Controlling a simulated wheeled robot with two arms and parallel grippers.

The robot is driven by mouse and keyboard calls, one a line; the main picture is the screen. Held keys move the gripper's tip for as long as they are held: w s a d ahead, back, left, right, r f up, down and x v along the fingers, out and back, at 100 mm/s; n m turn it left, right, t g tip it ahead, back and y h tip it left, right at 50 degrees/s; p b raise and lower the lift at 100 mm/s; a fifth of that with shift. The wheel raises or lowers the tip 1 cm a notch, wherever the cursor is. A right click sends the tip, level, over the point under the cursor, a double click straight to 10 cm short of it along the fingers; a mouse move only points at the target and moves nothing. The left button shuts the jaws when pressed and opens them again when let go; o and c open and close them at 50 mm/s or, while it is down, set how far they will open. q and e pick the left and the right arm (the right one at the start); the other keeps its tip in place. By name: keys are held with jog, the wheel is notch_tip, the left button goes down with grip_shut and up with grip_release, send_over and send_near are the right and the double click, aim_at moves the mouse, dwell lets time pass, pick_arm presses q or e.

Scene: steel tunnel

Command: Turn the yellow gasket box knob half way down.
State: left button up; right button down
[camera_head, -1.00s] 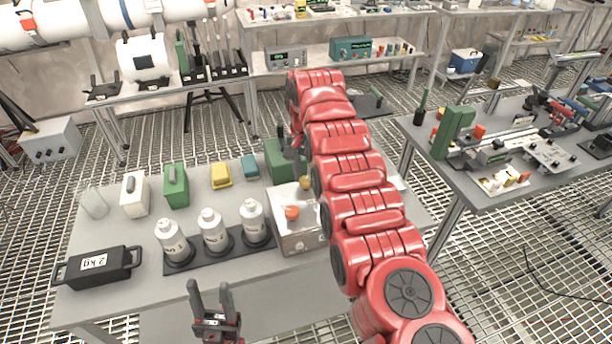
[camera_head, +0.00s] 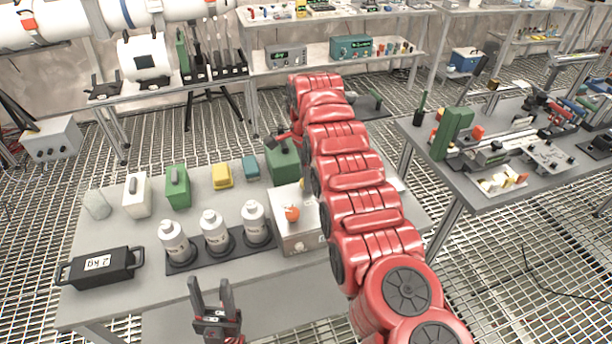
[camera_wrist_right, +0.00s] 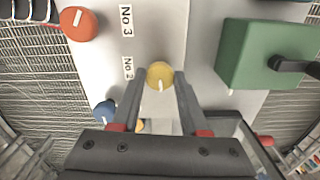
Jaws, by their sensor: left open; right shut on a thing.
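The gasket box (camera_head: 297,243) is a pale box on the left table, with an orange knob (camera_head: 292,214) on top. The yellow knob (camera_wrist_right: 160,72) shows in the right wrist view, its white mark pointing down in the picture. My right gripper (camera_wrist_right: 161,80) has its fingers on both sides of the yellow knob and is shut on it. In the head view my red right arm hides most of this knob and the fingers.
In the right wrist view, an orange knob (camera_wrist_right: 78,23), a blue knob (camera_wrist_right: 104,110) and a green box (camera_wrist_right: 262,53) surround the yellow knob. White bottles (camera_head: 215,231) stand left of the gasket box, and a black weight (camera_head: 101,267) sits further left.

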jog(key=shift+m, duration=0.6)
jog(key=shift+c, duration=2.1)
grip_release()
jog(key=shift+r, duration=0.1)
notch_tip(320, 180, up, 3)
jog(key=shift+w+f, duration=0.1)
notch_tip(320, 180, up, 15)
jog(key=p, duration=1.4)
jog(key=shift+f, duration=0.2)
jog(key=shift+f, duration=0.1)
